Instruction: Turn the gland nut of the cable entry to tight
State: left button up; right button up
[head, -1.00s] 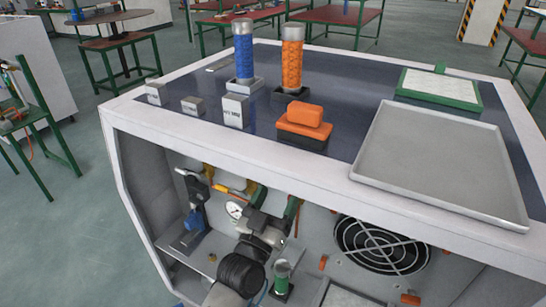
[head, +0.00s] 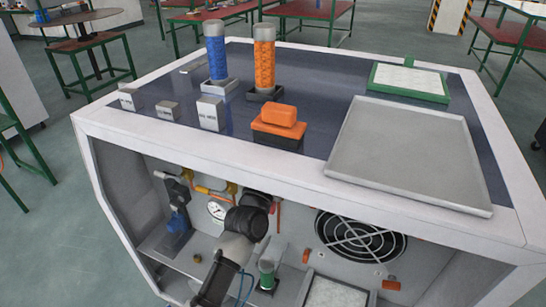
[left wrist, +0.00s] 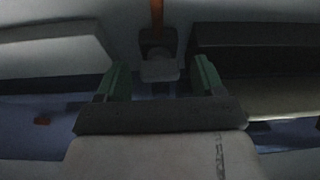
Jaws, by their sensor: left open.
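In the left wrist view my left gripper (left wrist: 161,64) is open, with its two green fingers apart. A small grey piece (left wrist: 160,72) shows between the fingers, below a dark block (left wrist: 158,40) and an orange cable or rod (left wrist: 157,14). It looks like the cable entry with its gland nut, but the view is dim and I cannot tell whether the fingers touch it. In the head view my left arm reaches into the open cabinet front, and its fingers are hidden. An orange cable-like strip (head: 279,217) hangs beside the arm. My right gripper is not in view.
The cabinet holds a gauge (head: 216,210), a blue-handled fitting (head: 178,217), a green cylinder (head: 268,268) and a fan grille (head: 360,238). The cabinet's front top edge (head: 240,160) overhangs the arm. A grey tray (head: 410,155) lies on top.

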pick_arm(q)
jog(key=c, duration=0.9)
jog(key=m+g+h, duration=0.1)
jog(key=m, duration=0.2)
jog(key=m+h, duration=0.2)
jog(key=m, duration=0.1)
jog(key=shift+a+g, duration=0.1)
jog(key=shift+g, duration=0.3)
jog(key=o, duration=0.9)
jog(key=b+v, duration=0.2)
jog(key=v, duration=0.8)
jog(key=shift+s+f, duration=0.2)
jog(key=shift+s, duration=0.1)
jog(key=shift+a, duration=0.1)
